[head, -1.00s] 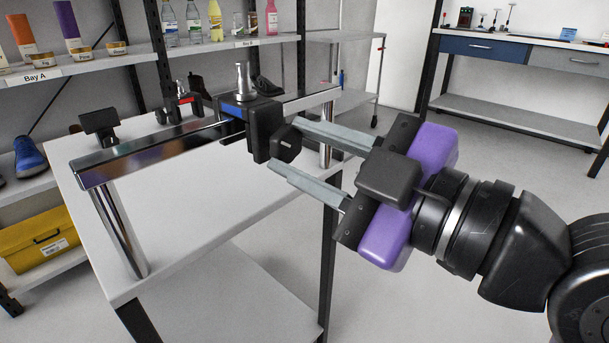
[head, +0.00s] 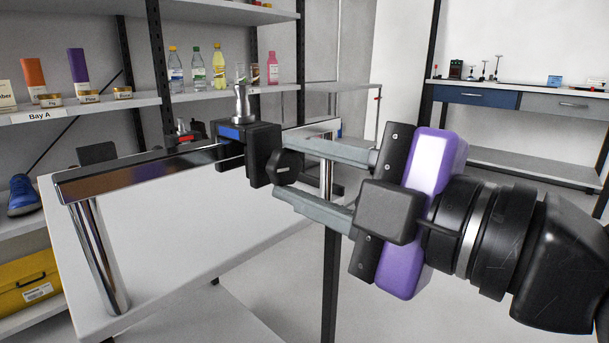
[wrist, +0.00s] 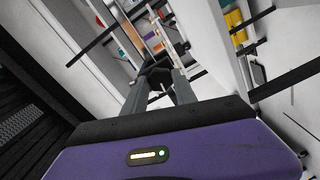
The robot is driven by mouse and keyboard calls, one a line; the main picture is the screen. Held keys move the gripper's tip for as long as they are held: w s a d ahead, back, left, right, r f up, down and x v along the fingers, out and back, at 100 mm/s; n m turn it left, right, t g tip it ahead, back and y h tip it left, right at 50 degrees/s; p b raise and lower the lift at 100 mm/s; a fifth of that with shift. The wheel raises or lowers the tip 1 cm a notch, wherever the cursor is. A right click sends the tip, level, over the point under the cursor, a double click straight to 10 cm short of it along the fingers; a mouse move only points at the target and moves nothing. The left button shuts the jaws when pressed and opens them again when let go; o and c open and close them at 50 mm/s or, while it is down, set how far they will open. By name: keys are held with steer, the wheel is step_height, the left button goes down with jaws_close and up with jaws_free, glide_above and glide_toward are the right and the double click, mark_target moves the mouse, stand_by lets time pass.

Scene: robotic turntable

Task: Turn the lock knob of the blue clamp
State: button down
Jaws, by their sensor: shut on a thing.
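The blue clamp (head: 230,132) is a black block with a blue mark, mounted on the shiny metal rail (head: 140,170), with a metal post on top. Its black lock knob (head: 287,172) sticks out on the side facing my gripper. My gripper (head: 284,168), with grey fingers and a purple body, reaches in from the right and is shut on the knob, one finger above and one below. In the wrist view the dark knob (wrist: 157,74) shows between the fingertips, its far side hidden.
A second clamp with a red mark (head: 186,137) sits farther back. The rail stands on metal posts (head: 97,255) on a white table (head: 190,240). Shelves with bottles (head: 197,68) stand behind. The floor right of the table is clear.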

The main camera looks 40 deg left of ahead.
steer(key=c, duration=1)
jaws_free()
steer(key=shift+o, duration=0.2)
steer(key=shift+d, duration=0.15)
steer(key=shift+d+r, duration=0.1)
steer(key=shift+d, duration=0.25)
steer(key=d+p, duration=0.2)
steer(key=d, duration=0.4)
steer(key=shift+s+d, duration=0.35)
steer(key=shift+d, duration=0.05)
